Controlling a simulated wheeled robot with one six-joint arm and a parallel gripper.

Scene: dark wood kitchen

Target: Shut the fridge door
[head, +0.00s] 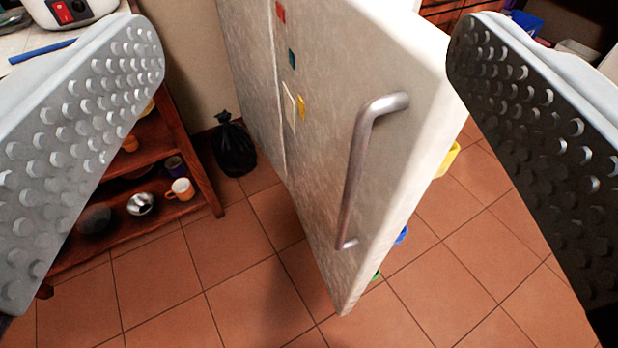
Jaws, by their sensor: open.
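The white fridge door (330,130) stands swung open in the middle of the view, its free edge toward me. A grey metal handle (357,165) runs down its outer face, near that edge. Small coloured magnets and notes are on the same face. My gripper (305,50) is open, one studded finger at the left and one at the right of the view. The door's upper part shows between the fingers; nothing is held. I cannot tell whether the right finger touches the door edge. The fridge's inside is mostly hidden behind the door.
A wooden shelf (150,170) with cups and bowls stands at the left, under a light counter (25,45). A black bag (234,148) sits on the floor by the wall. Yellow, blue and green items show behind the door's right edge. The tiled floor (220,270) in front is clear.

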